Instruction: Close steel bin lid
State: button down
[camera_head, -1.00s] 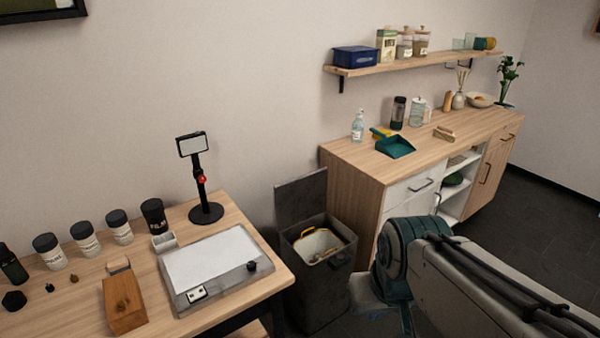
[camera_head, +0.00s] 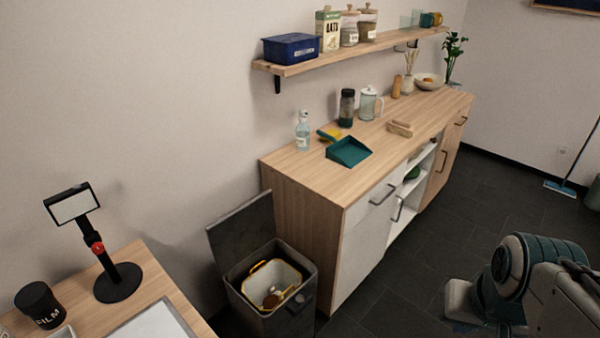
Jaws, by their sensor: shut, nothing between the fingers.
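The steel bin (camera_head: 292,318) stands on the floor between the wooden table and the sideboard. Its dark grey lid (camera_head: 241,231) is open and stands up at the back left, tilted near the wall. Inside the bin is a pale inner bucket (camera_head: 286,273) with a yellow rim or handle and some brownish contents. The lower front of the bin is cut off by the picture edge. Part of my arm shows at the bottom right, well apart from the bin. I cannot make out my gripper's fingers in this view.
The sideboard (camera_head: 305,190) stands close to the bin's right, with a dustpan (camera_head: 348,151) and bottles on top. The table (camera_head: 150,275) at the lower left carries a phone stand (camera_head: 118,282) near the bin. Dark floor (camera_head: 410,280) is clear between the sideboard and my arm.

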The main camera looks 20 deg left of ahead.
aim_at(234, 236)
jog(key=z, duration=0.05)
jog(key=i, duration=0.85)
jog(key=u, duration=0.65)
jog(key=i, duration=0.55)
jog(key=u, duration=0.5)
